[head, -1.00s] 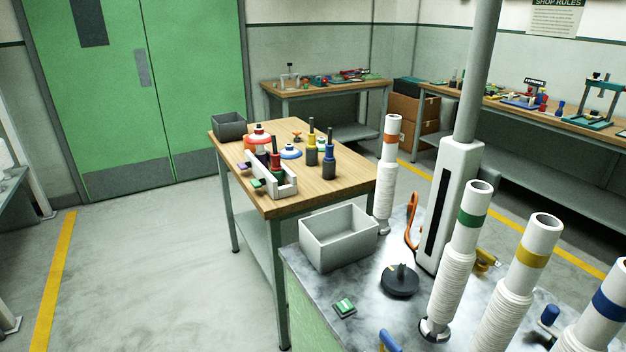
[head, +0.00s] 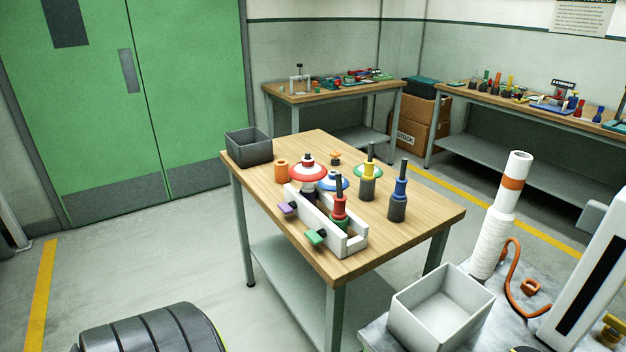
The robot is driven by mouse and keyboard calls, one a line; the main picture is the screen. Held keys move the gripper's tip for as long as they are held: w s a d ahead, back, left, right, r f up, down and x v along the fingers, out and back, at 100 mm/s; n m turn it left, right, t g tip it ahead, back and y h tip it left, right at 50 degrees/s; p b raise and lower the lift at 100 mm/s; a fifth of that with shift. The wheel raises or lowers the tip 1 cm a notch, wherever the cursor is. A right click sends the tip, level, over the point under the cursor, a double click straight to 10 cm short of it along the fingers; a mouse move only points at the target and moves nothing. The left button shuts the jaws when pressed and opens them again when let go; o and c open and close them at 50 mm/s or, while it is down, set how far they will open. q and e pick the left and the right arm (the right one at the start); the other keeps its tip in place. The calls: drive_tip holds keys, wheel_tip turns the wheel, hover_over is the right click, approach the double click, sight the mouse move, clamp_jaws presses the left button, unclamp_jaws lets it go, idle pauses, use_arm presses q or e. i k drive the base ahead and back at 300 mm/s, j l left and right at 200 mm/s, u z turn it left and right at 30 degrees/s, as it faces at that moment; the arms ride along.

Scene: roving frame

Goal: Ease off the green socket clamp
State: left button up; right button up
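The green clamp knob (head: 315,237) sticks out from the near left side of a white socket rack (head: 352,244) on the wooden table (head: 270,220). A purple clamp knob (head: 287,208) sticks out farther back on the same side. A red-collared tool (head: 339,205) with a dark handle stands in the rack's near part, with a green part at its foot. Neither of my grippers is in view.
Blue-collared (head: 399,190) and yellow-collared (head: 368,178) tools stand right of the rack. A grey bin (head: 248,147) sits at the far left corner. A white bin (head: 440,306) stands on the marbled bench at lower right. Open floor lies left of the table.

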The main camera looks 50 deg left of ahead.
sight(316, 237)
drive_tip(key=j, duration=0.65)
drive_tip(key=k+j+z, duration=0.1)
drive_tip(key=j, duration=1.2)
drive_tip(key=k+j, duration=0.15)
drive_tip(key=j, duration=0.45)
drive_tip(key=z, duration=0.05)
